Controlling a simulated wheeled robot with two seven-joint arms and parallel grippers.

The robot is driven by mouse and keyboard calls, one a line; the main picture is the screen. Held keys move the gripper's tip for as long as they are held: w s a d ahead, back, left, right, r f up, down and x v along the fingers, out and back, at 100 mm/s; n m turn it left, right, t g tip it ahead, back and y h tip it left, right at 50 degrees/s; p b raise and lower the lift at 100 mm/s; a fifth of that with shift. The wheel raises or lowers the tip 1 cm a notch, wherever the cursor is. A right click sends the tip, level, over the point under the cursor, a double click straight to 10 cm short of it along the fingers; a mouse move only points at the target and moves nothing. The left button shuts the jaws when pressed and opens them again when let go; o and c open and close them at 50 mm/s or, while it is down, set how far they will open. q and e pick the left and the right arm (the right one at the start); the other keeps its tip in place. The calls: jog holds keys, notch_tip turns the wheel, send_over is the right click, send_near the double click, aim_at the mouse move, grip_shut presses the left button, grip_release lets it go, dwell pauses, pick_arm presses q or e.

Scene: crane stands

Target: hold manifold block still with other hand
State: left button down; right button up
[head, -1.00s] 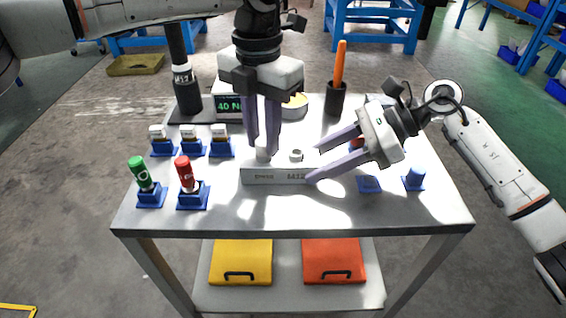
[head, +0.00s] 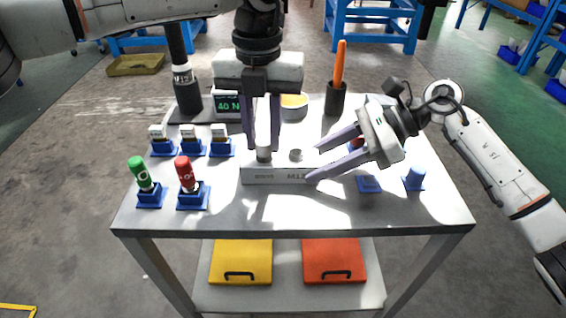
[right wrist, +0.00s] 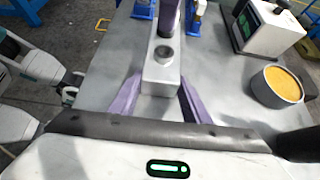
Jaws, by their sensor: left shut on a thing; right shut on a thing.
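The manifold block (head: 290,174), a long light-grey bar with markings on its front, lies on the table. My right gripper (head: 314,163) is shut on its right end, one finger on each side. In the right wrist view the block (right wrist: 161,82) sits between the purple fingers, with a round open port (right wrist: 163,54) on top. My left gripper (head: 263,147) points down over the block's left part, shut on a small grey cylindrical fitting (head: 264,155) standing upright there. The fitting's lower end, at the block's top, is hard to make out.
A display (head: 228,104), a yellow-filled tin (head: 294,106) and an orange-handled tool (head: 340,68) stand behind the block. Blue stands (head: 368,184) sit at right. The front strip is clear.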

pick_arm(q)
jog(key=n, duration=0.5)
jog(key=shift+r, duration=0.15)
jog(key=n, duration=0.5)
dwell(0.4)
jog(key=n, duration=0.5)
jog(key=shift+n, duration=0.4)
